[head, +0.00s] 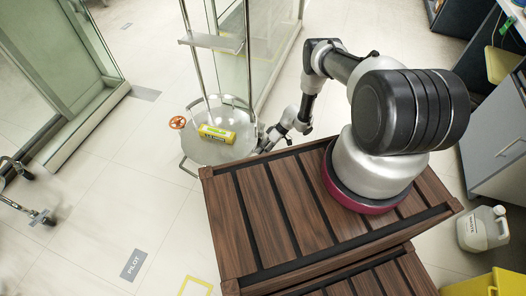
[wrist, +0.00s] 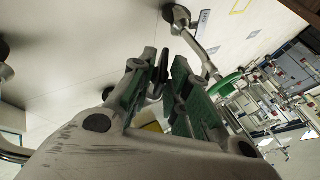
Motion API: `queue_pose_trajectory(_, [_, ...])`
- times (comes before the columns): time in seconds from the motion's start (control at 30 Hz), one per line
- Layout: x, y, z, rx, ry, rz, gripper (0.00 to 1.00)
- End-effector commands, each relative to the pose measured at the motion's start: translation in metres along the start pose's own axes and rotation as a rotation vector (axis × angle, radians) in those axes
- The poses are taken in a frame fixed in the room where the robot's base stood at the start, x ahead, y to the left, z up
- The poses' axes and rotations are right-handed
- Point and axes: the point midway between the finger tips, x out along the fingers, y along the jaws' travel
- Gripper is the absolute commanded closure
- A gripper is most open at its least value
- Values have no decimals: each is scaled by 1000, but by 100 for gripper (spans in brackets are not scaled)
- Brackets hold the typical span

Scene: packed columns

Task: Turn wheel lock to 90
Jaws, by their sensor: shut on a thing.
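My gripper (wrist: 164,68) reaches into the wrist view with two grey fingers lined with green pads. It is shut on a small dark part (wrist: 157,80) that looks like the wheel lock; its angle and any marking cannot be read. In the head view my arm reaches down to the right rim of a round-based trolley (head: 193,148). An orange handwheel (head: 177,122) sits at the trolley's left side, apart from my gripper.
A yellow pack (head: 217,134) lies on the trolley's round plate, between upright chrome posts. A glass-walled cabinet (head: 262,45) stands behind it. A slatted wooden top (head: 250,215) is close in front. A white jug (head: 484,228) stands at right. The tiled floor at left is mostly clear.

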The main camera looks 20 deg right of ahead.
Motion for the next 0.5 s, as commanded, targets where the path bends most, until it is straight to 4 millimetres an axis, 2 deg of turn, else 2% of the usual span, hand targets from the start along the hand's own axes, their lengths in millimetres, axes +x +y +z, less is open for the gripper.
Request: queue_pose_trajectory(0.5, [0,4,-2,65,3,-156,100])
